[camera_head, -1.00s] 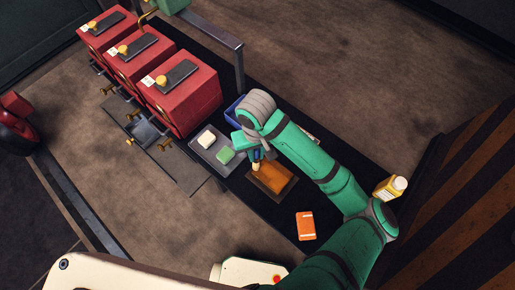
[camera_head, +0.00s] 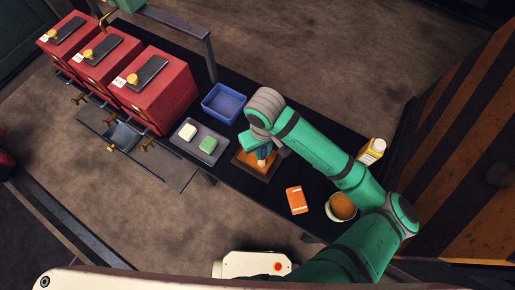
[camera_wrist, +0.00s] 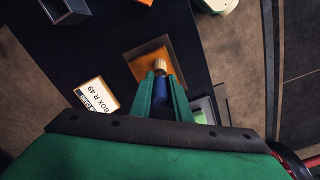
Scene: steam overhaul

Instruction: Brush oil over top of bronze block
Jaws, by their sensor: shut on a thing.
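The bronze block (camera_head: 245,157) is a flat orange-brown block on a dark plate on the black bench top. It also shows in the wrist view (camera_wrist: 147,49). My gripper (camera_wrist: 160,85) is shut on a brush with a blue handle (camera_wrist: 161,97) and pale bristles (camera_wrist: 159,65). The bristle end overlaps the block's top in the wrist view; whether it touches cannot be told. In the head view my gripper (camera_head: 265,151) is over the block and hides part of it. A bowl with brown contents (camera_head: 342,206) stands to the right, partly beside my arm.
A tray (camera_head: 189,147) with white and green bars lies left of the block. A blue bin (camera_head: 223,103) stands behind it. An orange card (camera_head: 297,200) and a yellow bottle (camera_head: 371,152) are to the right. Red boxes (camera_head: 158,92) stand at left. A label card (camera_wrist: 95,95) lies near the block.

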